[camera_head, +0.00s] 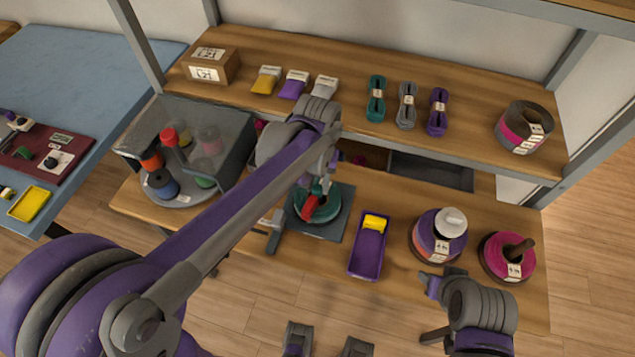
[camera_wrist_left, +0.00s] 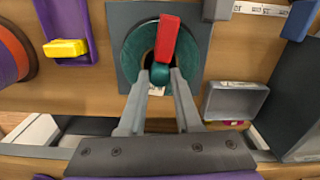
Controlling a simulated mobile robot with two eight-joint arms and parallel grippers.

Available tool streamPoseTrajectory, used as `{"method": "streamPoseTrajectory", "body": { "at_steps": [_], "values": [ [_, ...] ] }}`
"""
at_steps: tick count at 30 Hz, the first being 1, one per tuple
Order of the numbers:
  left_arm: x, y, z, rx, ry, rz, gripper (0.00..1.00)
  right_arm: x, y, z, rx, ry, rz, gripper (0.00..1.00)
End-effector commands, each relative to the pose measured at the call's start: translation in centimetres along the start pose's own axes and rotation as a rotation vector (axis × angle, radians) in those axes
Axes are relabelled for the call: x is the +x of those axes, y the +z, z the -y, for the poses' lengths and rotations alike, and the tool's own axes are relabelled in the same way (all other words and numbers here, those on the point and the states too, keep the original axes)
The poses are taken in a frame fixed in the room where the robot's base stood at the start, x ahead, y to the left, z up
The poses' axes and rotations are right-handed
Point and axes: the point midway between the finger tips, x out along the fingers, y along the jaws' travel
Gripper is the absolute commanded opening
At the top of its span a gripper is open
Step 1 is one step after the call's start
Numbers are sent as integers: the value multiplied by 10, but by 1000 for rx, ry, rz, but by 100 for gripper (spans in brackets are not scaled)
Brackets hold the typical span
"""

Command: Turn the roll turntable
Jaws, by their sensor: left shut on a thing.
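A green disc (camera_head: 331,207) with a red lever (camera_head: 310,206) lies on a square dark grey plate (camera_head: 342,228); the left wrist view shows the disc (camera_wrist_left: 132,48), the lever (camera_wrist_left: 167,38) and a small green knob (camera_wrist_left: 160,75) at the lever's near end. My left gripper (camera_head: 320,187) is over the disc, its fingers (camera_wrist_left: 162,80) shut on the green knob. A round grey turntable (camera_head: 182,200) carries several coloured rolls, partly under a grey see-through cover (camera_head: 225,125). My right gripper (camera_head: 430,310) is open and empty by the bench's front edge.
A purple tray (camera_head: 362,262) with a yellow block stands right of the plate. Beyond it are a purple-and-orange spool (camera_head: 430,240) and a pink roll (camera_head: 500,265). The shelf above holds a box (camera_head: 210,65), cord bundles and another roll (camera_head: 520,122).

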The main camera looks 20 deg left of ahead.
Motion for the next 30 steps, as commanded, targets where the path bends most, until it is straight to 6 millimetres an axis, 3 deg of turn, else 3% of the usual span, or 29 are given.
{"method": "streamPoseTrajectory", "body": {
  "at_steps": [15, 30],
  "values": [
    [-1, -1, 0, -233, 0, -2, 0, 0, 0, 0, 0, 0, 0, 50],
    [-1, -1, 0, -327, 0, -2, 0, 0, 0, 0, 0, 0, 0, 50]
  ]
}}
